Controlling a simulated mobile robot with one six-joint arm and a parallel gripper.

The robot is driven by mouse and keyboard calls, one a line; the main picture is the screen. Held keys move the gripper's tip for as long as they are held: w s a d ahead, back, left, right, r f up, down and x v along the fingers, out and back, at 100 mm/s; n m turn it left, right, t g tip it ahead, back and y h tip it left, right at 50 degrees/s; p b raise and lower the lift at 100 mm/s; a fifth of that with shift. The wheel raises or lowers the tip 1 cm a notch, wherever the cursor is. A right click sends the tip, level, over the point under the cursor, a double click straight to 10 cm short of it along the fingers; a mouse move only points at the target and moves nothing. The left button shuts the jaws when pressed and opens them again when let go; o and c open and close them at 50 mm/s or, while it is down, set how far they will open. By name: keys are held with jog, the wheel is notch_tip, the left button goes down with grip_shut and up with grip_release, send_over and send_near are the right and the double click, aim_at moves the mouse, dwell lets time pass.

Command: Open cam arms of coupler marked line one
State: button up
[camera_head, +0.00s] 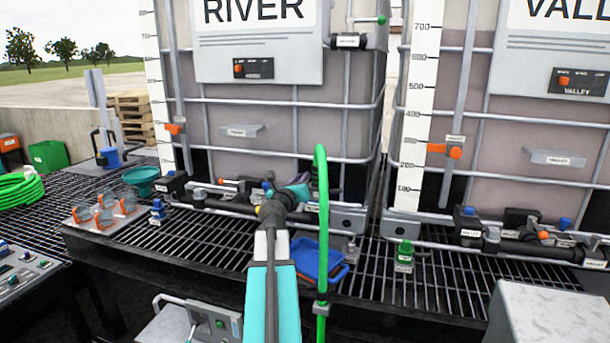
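My arm reaches up from the bottom centre, and my gripper (286,195) is at the pipework in front of the left tote, marked RIVER (290,55). Its fingers are small and dark against the fittings, so I cannot tell whether they are open or shut, or touching anything. A green hose (322,225) rises just right of my gripper, bends over at the top and runs down past a blue tray. No label reading line one is legible, so I cannot pick out that coupler or its cam arms. My arm and the hose hide part of the pipework.
A blue tray (333,272) lies on the grating right of my arm. A green fitting (404,256) stands farther right. The VALLEY tote (580,125) has its own pipework (520,242). Goggles (105,213) and a green funnel (141,176) are at left. A grey box (550,315) occupies the lower right.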

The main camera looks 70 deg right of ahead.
jog(key=shift+w+d, duration=0.15)
jog(key=shift+d, duration=2.65)
grip_shut()
jog(key=shift+r, duration=0.1)
